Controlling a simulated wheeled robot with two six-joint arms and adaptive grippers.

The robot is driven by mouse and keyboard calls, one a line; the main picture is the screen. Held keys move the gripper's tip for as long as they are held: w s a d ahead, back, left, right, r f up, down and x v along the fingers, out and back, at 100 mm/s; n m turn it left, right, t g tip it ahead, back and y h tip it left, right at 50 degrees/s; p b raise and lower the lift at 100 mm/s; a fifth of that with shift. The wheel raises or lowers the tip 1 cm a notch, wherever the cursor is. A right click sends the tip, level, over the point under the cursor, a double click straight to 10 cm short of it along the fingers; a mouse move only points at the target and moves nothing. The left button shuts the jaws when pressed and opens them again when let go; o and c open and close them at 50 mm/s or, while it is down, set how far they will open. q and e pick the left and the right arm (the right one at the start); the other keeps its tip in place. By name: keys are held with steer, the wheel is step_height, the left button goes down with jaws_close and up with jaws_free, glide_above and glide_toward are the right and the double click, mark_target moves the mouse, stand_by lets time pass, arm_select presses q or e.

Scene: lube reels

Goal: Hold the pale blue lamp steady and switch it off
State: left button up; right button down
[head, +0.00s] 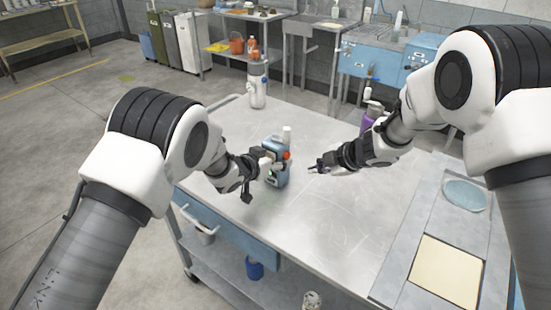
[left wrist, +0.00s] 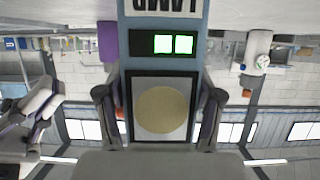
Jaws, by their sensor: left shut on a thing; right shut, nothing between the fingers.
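The pale blue lamp (head: 279,179) stands upright on the metal table, with a white top and a red-orange knob on its right side. In the left wrist view the lamp (left wrist: 164,65) appears upside down, with dark lettering, two lit green squares and a pale yellow disc in a dark frame. My left gripper (head: 265,166) is shut on the lamp, with its fingers on both sides of the body in the left wrist view (left wrist: 160,115). My right gripper (head: 315,168) is shut and empty, a short way right of the lamp and apart from it.
The metal table (head: 300,225) is clear around the lamp. A white bottle (head: 257,92) stands at the back left edge. A purple container (head: 369,121) stands behind my right arm. A blue round dish (head: 464,194) and a beige panel (head: 444,271) lie at the right.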

mark_target(287, 155)
stand_by(0.9)
arm_select(q)
steer(key=shift+r, duration=0.1)
arm_select(e)
steer(key=s+d, duration=0.3)
arm_select(q)
steer(key=shift+w, duration=0.1)
arm_select(e)
steer(key=w+a, duration=0.5)
steer(key=a, duration=0.2)
steer(key=shift+w+r+m, duration=0.15)
steer(key=shift+r+m, duration=0.15)
steer(key=shift+r, duration=0.05)
stand_by(1.2)
steer(key=shift+w+a, duration=0.2)
steer(key=shift+a, duration=0.15)
